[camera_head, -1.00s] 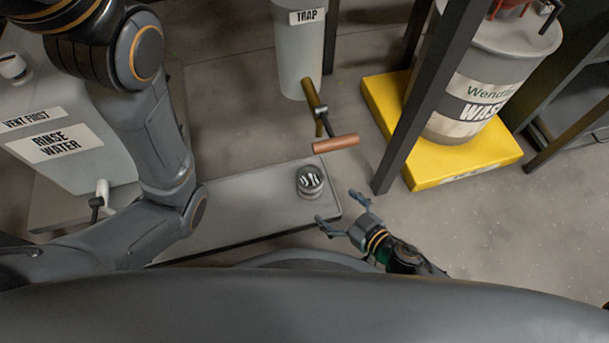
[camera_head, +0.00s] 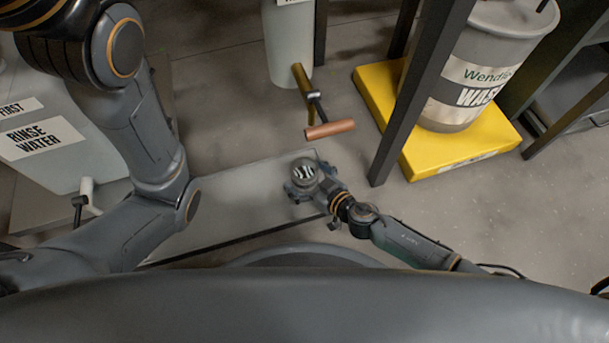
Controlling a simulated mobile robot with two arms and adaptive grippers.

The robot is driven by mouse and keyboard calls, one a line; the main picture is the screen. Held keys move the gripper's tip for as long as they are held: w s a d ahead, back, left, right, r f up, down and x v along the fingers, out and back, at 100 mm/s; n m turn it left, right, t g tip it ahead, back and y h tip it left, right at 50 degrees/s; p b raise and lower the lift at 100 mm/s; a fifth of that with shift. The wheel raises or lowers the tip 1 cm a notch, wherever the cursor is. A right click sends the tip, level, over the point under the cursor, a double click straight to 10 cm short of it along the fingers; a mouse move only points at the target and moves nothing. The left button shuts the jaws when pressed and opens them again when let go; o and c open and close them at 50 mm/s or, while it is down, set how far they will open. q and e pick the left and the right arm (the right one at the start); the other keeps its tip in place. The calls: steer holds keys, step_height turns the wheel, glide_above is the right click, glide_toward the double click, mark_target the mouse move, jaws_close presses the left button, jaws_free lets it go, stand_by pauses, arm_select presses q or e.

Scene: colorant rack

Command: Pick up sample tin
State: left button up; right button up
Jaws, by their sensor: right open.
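The sample tin (camera_head: 304,171) is a small round grey tin with a black-and-white marked lid. It stands upright near the right end of a low grey platform. My right gripper (camera_head: 305,186) is at the tin, reaching in from the lower right. Its open fingers appear to lie around the tin's lower sides; whether they touch it I cannot tell. My left arm (camera_head: 150,150) comes in from the left, but its gripper is out of view.
A grey platform (camera_head: 235,205) lies under the tin. A valve with a copper-coloured handle (camera_head: 330,129) sticks out just beyond it. A dark post (camera_head: 415,100) and a waste drum (camera_head: 465,75) on a yellow base (camera_head: 430,160) stand to the right. A rinse water container (camera_head: 60,120) is at left.

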steer(key=c, duration=1.3)
steer(key=shift+c, duration=0.3)
steer(key=shift+r, duration=0.15)
